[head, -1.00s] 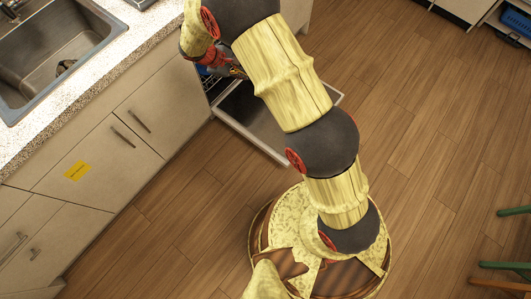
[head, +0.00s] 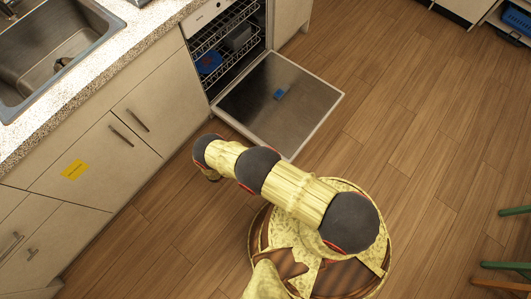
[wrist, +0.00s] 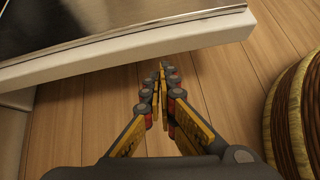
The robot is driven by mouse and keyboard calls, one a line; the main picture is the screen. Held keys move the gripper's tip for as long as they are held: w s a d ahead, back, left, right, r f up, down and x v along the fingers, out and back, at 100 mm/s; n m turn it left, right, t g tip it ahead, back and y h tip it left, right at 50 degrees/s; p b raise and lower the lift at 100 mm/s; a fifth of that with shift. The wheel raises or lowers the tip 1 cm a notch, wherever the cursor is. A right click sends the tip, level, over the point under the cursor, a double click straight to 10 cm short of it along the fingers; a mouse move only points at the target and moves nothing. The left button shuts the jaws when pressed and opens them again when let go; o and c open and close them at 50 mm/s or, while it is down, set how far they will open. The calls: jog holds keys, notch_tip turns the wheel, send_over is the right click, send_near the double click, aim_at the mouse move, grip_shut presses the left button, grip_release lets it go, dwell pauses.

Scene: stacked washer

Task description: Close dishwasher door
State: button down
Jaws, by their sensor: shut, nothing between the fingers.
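The dishwasher (head: 224,52) is built in under the counter. Its door (head: 300,98) hangs fully down, nearly flat, with the inner steel face up and a small blue detergent cup on it. In the wrist view the door's pale edge (wrist: 130,48) crosses the upper part of the picture. My gripper (wrist: 164,68) is shut and empty, its fingertips low over the floor close to that edge; I cannot tell whether they touch it.
A wire rack (head: 235,40) with a blue item sits inside the dishwasher. Cabinets (head: 140,120) and a counter with a sink (head: 50,60) run along the left. Green chair parts (head: 512,211) stand at the right edge. The wooden floor (head: 420,140) right of the door is clear.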

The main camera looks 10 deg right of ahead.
jog(key=s+d+f+n, duration=0.2)
jog(key=s+d+f, duration=0.1)
jog(key=s+f, duration=0.3)
jog(key=shift+t, duration=0.3)
jog(key=b+x, duration=0.2)
jog(key=x, duration=0.3)
jog(key=b+x, duration=0.2)
jog(key=x, duration=0.4)
jog(key=shift+w+a+f, duration=0.3)
jog(key=shift+a+r, duration=0.2)
jog(key=shift+r, duration=2)
jog(key=shift+r, duration=0.1)
